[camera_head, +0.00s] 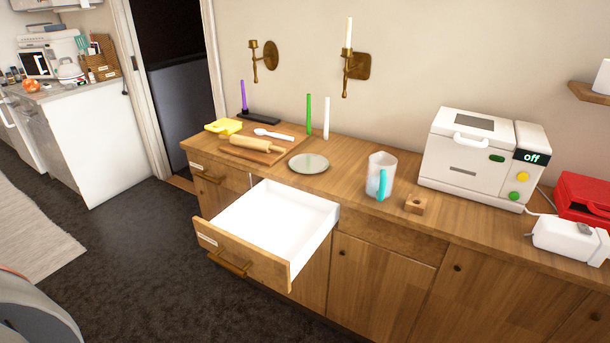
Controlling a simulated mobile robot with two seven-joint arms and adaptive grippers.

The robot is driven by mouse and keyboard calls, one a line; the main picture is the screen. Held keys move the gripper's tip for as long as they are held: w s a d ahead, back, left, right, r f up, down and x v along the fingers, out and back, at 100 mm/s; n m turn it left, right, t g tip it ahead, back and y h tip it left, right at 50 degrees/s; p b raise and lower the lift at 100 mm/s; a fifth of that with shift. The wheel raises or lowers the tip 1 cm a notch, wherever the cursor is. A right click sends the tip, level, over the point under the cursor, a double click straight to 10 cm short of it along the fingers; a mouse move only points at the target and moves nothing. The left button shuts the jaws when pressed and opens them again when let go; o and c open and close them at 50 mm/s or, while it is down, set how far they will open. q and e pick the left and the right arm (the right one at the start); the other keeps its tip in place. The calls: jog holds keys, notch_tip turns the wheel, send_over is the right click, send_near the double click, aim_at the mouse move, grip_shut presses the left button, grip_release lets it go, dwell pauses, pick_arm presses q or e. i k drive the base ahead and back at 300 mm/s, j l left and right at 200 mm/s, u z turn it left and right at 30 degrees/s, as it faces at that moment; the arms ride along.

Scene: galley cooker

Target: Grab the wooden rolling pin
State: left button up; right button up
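The wooden rolling pin (257,145) lies on a wooden board (270,157) near the left end of the wooden counter. One of its handles points right, toward the plate. Neither of my grippers shows in the head view. A grey rounded part at the bottom left corner is cut off by the frame edge, and I cannot tell what it is.
An open, empty white drawer (272,220) juts out below the counter, in front of the board. Near the pin are a white spoon (273,134), a yellow object (223,126), a plate (309,163) and upright candles. A clear pitcher (381,175) and a white machine (482,158) stand farther right.

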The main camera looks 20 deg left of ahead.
aim_at(253, 144)
jog(key=u, duration=1.25)
